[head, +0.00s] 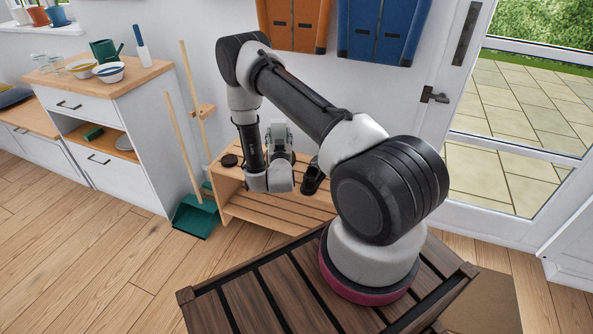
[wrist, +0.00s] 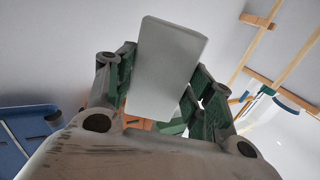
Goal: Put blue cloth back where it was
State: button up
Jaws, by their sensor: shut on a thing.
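My gripper (head: 279,142) is in front of the wall, above the slatted wooden bench, small and partly hidden by its own wrist in the head view. In the wrist view my gripper (wrist: 163,85) has its green-sided fingers on either side of a pale grey flat slab (wrist: 165,65), which it is shut on. The slab looks stiff and smooth; I cannot tell whether it is the blue cloth. I see no other clear blue cloth. A large blue hanging item (head: 385,30) is on the wall, and a blue item (wrist: 28,135) shows at left in the wrist view.
The wooden bench (head: 262,212) carries dark shoes (head: 313,178). A white cabinet (head: 132,165) with bowls (head: 110,72) stands left, beside a green dustpan (head: 196,216) and wooden poles. An orange hanging item (head: 293,25) is on the wall. A glass door (head: 520,120) is right.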

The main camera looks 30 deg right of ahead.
jog(key=shift+w+d+f+m+g+h, duration=0.1)
jog(key=shift+d+f+m+g+h, duration=0.45)
jog(key=shift+f, duration=3.3)
jog(key=shift+d+f+n+t+h, duration=0.2)
jog(key=shift+d+f, duration=0.8)
jog(key=shift+f, duration=2.85)
jog(key=shift+w+d+f+m+g+h, duration=0.1)
jog(key=shift+d+f+m+g+h, duration=0.45)
jog(key=shift+f, duration=3.3)
jog(key=shift+d+n+t, duration=0.2)
jog(key=shift+n+t, duration=0.1)
jog(key=o, duration=0.9)
jog(key=shift+f, duration=0.15)
